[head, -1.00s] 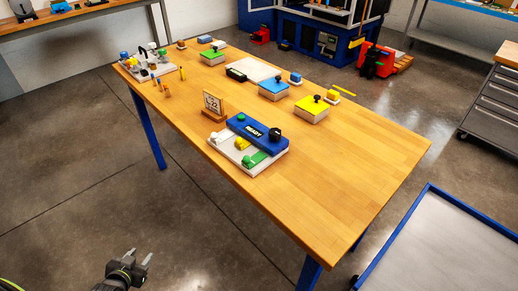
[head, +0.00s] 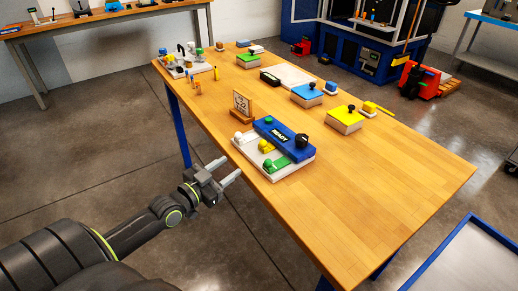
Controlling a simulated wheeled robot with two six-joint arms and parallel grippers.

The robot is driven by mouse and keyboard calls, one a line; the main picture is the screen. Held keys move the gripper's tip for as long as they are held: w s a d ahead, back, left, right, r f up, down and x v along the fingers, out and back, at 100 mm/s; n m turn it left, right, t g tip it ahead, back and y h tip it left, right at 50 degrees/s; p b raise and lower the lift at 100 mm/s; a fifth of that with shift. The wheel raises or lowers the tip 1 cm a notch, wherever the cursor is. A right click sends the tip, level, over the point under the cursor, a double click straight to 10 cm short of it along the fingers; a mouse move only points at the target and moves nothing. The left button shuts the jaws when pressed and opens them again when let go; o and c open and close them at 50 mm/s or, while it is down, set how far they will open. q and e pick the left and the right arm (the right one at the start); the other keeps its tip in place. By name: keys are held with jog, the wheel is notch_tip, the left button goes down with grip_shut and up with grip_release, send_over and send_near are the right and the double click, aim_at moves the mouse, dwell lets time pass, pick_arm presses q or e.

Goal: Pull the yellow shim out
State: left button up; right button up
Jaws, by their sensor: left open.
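A white base (head: 288,174) with a blue panel (head: 284,138) marked READY sits near the table's front edge. On the base's near side are a white knob, a yellow piece (head: 266,146), a smaller yellow bit and a green piece (head: 280,164). A thin yellow strip (head: 380,108) lies by a small block at the far right of the table. I cannot tell which yellow piece is the shim. My left gripper (head: 230,168) is open and empty, just off the table's front edge, left of the white base. My right gripper is out of view.
The wooden table (head: 370,195) is clear at its right end. A sign on a wooden stand (head: 242,106) is behind the base. Yellow (head: 345,119), blue (head: 307,95) and green-topped boxes stand along the far side. A blue-edged cart (head: 440,265) is at the lower right.

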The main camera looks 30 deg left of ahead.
aim_at(261, 145)
pick_arm(q)
jog(key=w, duration=0.4)
jog(key=w+d+b, duration=0.1)
jog(key=w, duration=0.3)
jog(key=w+d+b, duration=0.1)
jog(key=w, duration=0.4)
grip_shut()
